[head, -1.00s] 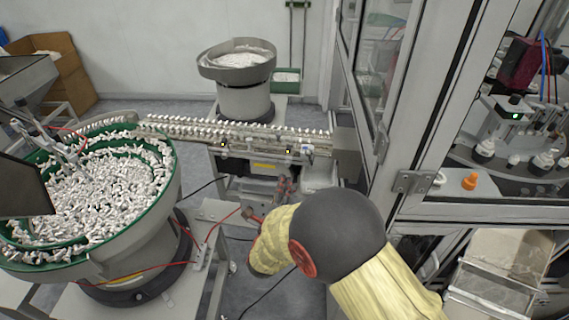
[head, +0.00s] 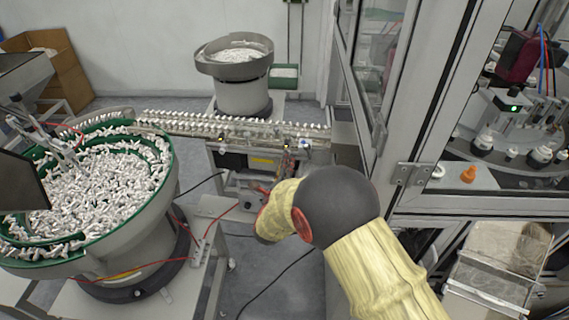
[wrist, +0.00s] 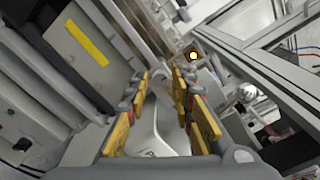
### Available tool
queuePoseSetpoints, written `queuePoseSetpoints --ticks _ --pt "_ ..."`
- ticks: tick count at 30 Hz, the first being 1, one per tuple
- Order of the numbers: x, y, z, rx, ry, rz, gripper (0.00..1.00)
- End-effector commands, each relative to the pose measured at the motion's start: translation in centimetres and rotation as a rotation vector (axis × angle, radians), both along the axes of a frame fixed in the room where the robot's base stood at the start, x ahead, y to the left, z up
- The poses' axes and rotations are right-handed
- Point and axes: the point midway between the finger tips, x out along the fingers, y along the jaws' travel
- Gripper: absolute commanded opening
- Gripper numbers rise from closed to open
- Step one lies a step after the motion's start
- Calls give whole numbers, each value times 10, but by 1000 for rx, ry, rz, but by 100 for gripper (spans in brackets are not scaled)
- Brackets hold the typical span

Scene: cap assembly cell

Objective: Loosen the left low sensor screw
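My gripper (wrist: 162,88) is open, its yellow-padded fingers apart with nothing held between them. In the head view my arm hides most of it; only a small reddish part shows by the linear feed rail (head: 235,126). The sensor's screw is too small to make out in either view.
A green-rimmed bowl (head: 172,190) full of white parts stands left. A grey bowl feeder (head: 243,95) stands behind the rail. A framed glass machine enclosure (head: 400,120) closes off the right. Cables hang below the rail. A yellow label (wrist: 87,42) marks the unit under it.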

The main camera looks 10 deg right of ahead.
Motion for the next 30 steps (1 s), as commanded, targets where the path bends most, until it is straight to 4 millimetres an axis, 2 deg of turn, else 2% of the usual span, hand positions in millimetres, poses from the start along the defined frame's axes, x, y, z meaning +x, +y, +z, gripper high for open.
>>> queuePoseSetpoints --ticks 3,16,30 --pt "0 0 0 0 0 0 24" --pt "0 0 0 0 0 0 0" --pt "0 0 -1 -39 17 0 0"
